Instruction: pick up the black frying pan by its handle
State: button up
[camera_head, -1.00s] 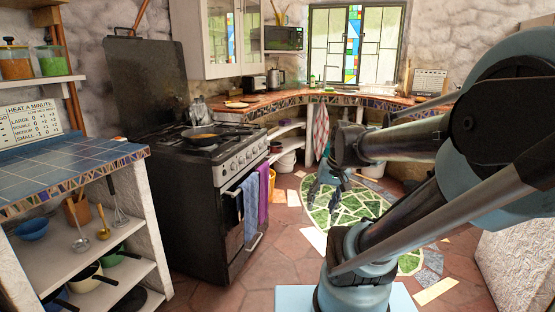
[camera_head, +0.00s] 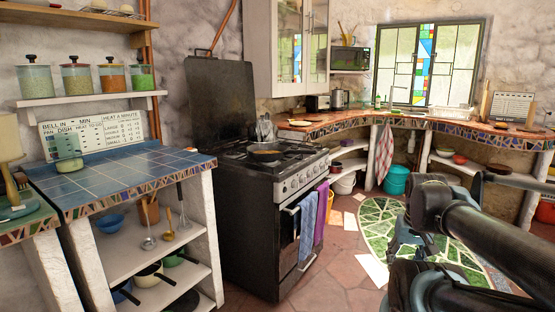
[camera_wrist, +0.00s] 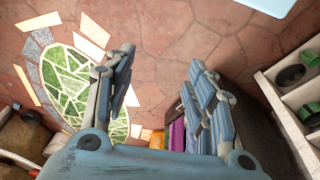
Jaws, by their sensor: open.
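A dark frying pan (camera_head: 266,154) with something orange-yellow in it sits on the stove top (camera_head: 240,160); its handle is hard to make out. Another dark, flat, pan-like shape (camera_head: 187,303) lies at the bottom of the shelf unit, cut off by the frame edge. My gripper (camera_wrist: 161,60) is open and empty in the wrist view, its two fingers spread over the tiled floor. In the head view it is small and partly hidden by my arm, to the right of the stove and apart from it.
The black stove (camera_head: 262,225) has a blue towel (camera_head: 308,226) and a purple one on its front rail. A blue-tiled counter (camera_head: 120,172) stands left of it, with pots and ladles on shelves below. The floor (camera_head: 325,262) before the stove is clear.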

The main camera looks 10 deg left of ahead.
aim_at(264, 151)
jog(key=k, duration=0.55)
jog(key=z, duration=0.45)
jog(key=i, duration=1.65)
jog(key=u, duration=0.55)
